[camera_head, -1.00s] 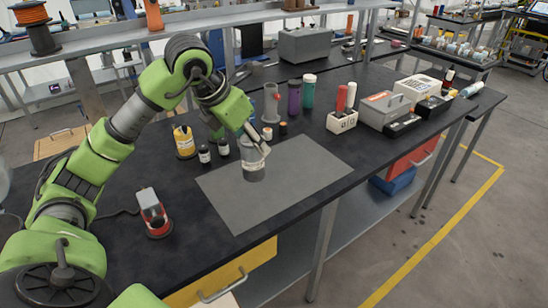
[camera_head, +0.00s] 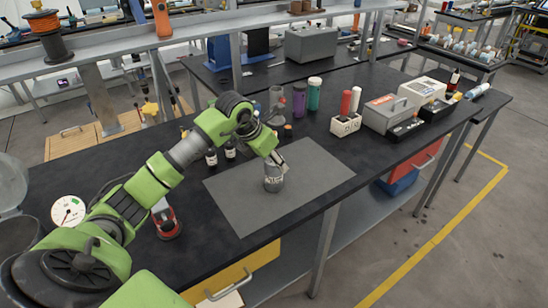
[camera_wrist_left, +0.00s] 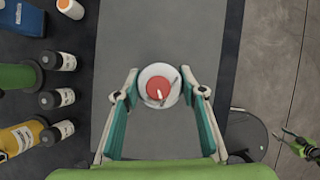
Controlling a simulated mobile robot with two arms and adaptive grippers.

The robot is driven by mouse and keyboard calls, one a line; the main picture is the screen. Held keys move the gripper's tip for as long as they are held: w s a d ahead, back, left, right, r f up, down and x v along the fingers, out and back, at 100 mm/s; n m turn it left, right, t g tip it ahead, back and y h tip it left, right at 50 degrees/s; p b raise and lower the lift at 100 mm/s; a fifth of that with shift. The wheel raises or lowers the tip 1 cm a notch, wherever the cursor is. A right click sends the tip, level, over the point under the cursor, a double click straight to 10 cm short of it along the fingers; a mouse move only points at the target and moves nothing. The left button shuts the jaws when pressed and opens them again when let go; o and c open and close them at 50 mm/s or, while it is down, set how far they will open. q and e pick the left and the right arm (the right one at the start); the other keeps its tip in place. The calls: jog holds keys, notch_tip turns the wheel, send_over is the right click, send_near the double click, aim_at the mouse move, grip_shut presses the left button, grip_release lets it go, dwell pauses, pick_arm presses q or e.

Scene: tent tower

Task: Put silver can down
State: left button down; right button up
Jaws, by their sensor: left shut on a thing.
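The silver can (camera_head: 273,180) is upright at the grey mat (camera_head: 240,205) on the black workbench. I cannot tell whether its base touches the mat. My left gripper (camera_head: 277,160) is shut on the can's upper part from above. In the left wrist view the can's round top (camera_wrist_left: 159,85), pale with a red-orange middle, sits between the two fingers of my left gripper (camera_wrist_left: 160,93). A small green and dark part of me at the lower right of that view looks like my right gripper (camera_wrist_left: 287,135); its fingers are too small to judge.
Several dark bottles (camera_wrist_left: 50,100) and a yellow container (camera_wrist_left: 20,138) stand left of the mat in the wrist view. Purple (camera_head: 299,99) and green (camera_head: 314,93) cylinders and a white holder (camera_head: 345,125) stand behind it. The mat around the can is clear.

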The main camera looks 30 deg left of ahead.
pick_arm(q)
jog(key=shift+f+b, duration=0.1)
jog(key=shift+b, duration=0.2)
jog(key=c, duration=1.3)
grip_release()
jog(key=shift+r+p, duration=0.3)
jog(key=b+v, duration=0.2)
jog(key=v, duration=1)
jog(key=shift+s+d+f, duration=0.1)
